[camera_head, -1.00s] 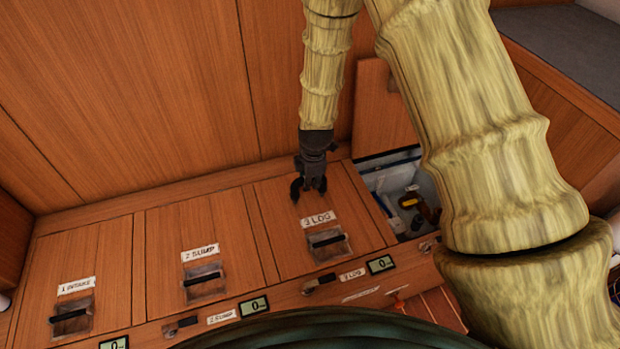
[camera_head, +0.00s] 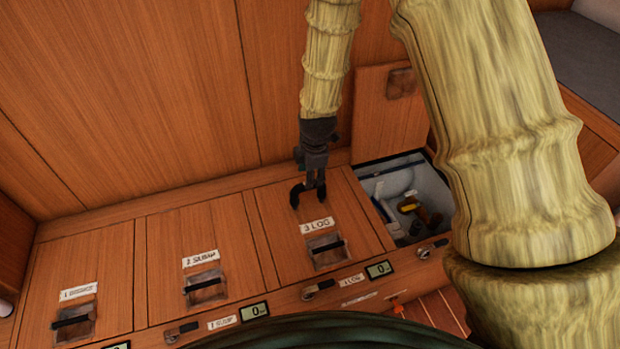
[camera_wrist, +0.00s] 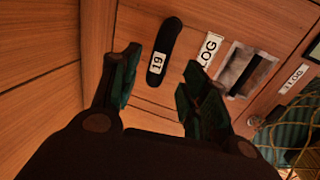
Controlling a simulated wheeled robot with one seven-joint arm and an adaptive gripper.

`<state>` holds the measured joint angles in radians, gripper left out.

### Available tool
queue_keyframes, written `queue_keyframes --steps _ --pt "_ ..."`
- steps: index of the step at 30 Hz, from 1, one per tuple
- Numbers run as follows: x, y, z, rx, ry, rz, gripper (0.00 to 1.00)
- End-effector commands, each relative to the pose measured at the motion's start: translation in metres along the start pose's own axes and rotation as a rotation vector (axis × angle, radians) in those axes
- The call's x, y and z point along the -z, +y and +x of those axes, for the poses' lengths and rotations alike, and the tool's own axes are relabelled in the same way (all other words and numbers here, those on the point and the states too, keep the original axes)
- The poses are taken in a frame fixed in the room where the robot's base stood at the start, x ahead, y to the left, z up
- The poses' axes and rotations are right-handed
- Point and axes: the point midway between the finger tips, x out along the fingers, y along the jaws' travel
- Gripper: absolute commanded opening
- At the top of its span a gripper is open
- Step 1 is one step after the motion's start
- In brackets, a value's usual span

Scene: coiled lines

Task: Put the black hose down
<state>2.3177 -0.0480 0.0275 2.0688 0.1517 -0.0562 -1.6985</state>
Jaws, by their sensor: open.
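My gripper (camera_head: 308,193) hangs at the end of my arm over the lid marked 3 LOG (camera_head: 358,230). In the wrist view its two dark green-black fingers (camera_wrist: 158,88) stand apart with nothing visible between the tips. A short, rounded black piece with a white tag reading 19, seemingly the black hose (camera_wrist: 170,35), shows just beyond the fingers in the wrist view. It appears to lie on the lid beside the LOG label (camera_wrist: 209,49). Whether a finger touches it I cannot tell. In the head view I cannot separate it from the dark fingers.
An open locker (camera_head: 372,178) right of the lid holds brown and yellow items. Its raised lid (camera_head: 375,125) leans against the wood panel. Closed lids marked 2 (camera_head: 225,235) and 1 (camera_head: 95,260) lie to the left. Small displays (camera_head: 380,270) and latches line the front.

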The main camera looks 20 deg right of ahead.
Motion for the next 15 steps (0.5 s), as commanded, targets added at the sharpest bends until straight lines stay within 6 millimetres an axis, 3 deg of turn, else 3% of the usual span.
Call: queue_keyframes --steps 6,15 --pt "0.000 0.001 -0.034 -0.001 0.000 0.001 0.45" --pt "0.000 0.000 -0.050 0.001 0.000 0.002 0.45"
